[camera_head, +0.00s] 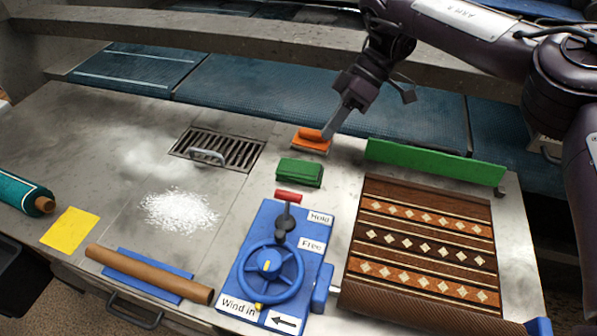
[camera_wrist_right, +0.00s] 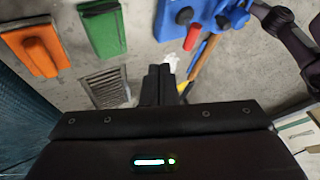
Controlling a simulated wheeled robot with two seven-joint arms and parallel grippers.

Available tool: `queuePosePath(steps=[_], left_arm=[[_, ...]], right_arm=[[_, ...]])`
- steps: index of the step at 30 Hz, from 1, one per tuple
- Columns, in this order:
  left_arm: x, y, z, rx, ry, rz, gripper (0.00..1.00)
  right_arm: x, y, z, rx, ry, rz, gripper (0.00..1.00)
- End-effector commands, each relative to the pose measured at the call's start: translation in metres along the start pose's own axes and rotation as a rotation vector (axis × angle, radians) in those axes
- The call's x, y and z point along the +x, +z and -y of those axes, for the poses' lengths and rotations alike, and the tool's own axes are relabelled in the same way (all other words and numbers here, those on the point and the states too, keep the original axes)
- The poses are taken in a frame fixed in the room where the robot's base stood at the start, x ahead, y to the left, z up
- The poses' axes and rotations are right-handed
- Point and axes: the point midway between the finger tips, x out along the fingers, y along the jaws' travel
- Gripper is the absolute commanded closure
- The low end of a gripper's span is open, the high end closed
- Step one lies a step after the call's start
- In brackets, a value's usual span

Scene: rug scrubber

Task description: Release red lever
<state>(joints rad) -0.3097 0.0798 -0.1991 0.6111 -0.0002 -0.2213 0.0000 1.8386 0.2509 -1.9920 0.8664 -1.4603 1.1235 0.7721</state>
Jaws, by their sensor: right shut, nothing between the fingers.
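The red lever (camera_head: 288,196) stands on the blue winch panel (camera_head: 257,225), its red grip at the far end by the "Hold" label (camera_head: 320,217). The "Free" label (camera_head: 312,245) is nearer the blue handwheel (camera_head: 270,272). In the right wrist view the red grip (camera_wrist_right: 192,38) shows beyond the fingertips, beside the blue panel. My right gripper (camera_head: 327,132) is shut and empty, beyond the lever by the orange brush; its closed fingers (camera_wrist_right: 164,72) show in the wrist view. My left gripper is not in view.
An orange brush (camera_head: 311,139) and a green block (camera_head: 299,172) lie between my right gripper and the lever. A patterned rug (camera_head: 425,240) and green bar (camera_head: 434,162) are to the right. A drain grate (camera_head: 216,149) and white powder (camera_head: 180,211) are to the left.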

Motion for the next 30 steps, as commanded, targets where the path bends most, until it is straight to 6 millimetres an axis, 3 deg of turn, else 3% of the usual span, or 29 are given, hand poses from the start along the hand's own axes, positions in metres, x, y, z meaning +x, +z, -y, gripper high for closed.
queuePosePath(steps=[5,10,20,30], left_arm=[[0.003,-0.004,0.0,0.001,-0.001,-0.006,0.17],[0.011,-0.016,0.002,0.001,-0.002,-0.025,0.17],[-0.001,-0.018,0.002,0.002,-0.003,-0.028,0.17],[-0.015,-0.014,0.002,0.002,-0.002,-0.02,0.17]], right_arm=[[0.008,0.001,-0.001,0.0,-0.003,0.0,1.0],[0.029,0.002,-0.001,0.0,-0.004,-0.003,1.0],[0.099,0.0,0.002,0.0,-0.005,0.0,1.0],[0.111,-0.003,0.033,0.0,-0.002,0.0,1.0]])
